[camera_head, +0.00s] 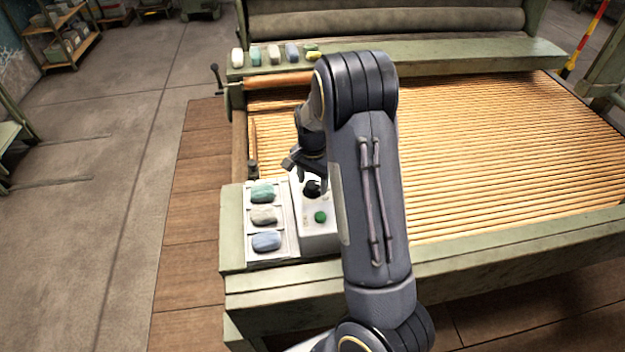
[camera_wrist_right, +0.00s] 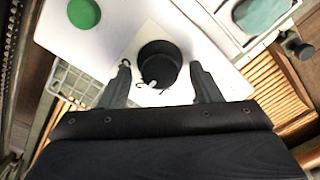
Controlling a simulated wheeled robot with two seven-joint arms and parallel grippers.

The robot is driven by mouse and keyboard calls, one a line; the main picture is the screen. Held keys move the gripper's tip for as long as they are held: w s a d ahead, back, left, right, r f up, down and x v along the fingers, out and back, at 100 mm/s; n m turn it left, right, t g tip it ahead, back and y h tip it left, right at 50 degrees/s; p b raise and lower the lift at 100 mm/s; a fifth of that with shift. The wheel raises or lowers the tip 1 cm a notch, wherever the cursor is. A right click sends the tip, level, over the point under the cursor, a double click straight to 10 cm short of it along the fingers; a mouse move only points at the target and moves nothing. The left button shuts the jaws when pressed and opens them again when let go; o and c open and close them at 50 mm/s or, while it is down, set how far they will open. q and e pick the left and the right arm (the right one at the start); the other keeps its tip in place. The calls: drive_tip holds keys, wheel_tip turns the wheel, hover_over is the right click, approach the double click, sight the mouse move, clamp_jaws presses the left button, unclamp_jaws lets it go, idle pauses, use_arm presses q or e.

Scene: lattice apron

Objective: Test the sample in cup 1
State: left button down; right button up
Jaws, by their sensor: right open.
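A white tester box (camera_head: 318,235) carries a black round knob (camera_head: 312,188) and a green button (camera_head: 320,217). In the right wrist view the knob (camera_wrist_right: 160,62) has a small white mark on its near side, and the green button (camera_wrist_right: 84,13) is at upper left. A white tray (camera_head: 251,228) left of the box holds a teal sample (camera_head: 262,192), a pale grey sample (camera_head: 263,215) and a blue sample (camera_head: 266,241) in separate compartments. No cup numbers are readable. My right gripper (camera_wrist_right: 160,70) is open, its fingers on either side of the knob; contact is unclear. My left gripper is out of view.
The bench (camera_head: 240,262) has a slatted wooden bed (camera_head: 480,150) to the right. Several coloured lumps, including a white one (camera_head: 237,57), lie on the far rail (camera_head: 430,55). A small dark knob (camera_wrist_right: 298,45) stands near the tray.

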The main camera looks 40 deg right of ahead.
drive_tip(key=c, duration=1)
drive_tip(key=n, duration=0.4)
drive_tip(key=shift+b, duration=0.4)
drive_tip(key=shift+n+b, duration=0.35)
drive_tip(key=shift+n, duration=2.15)
drive_tip(key=o, duration=1)
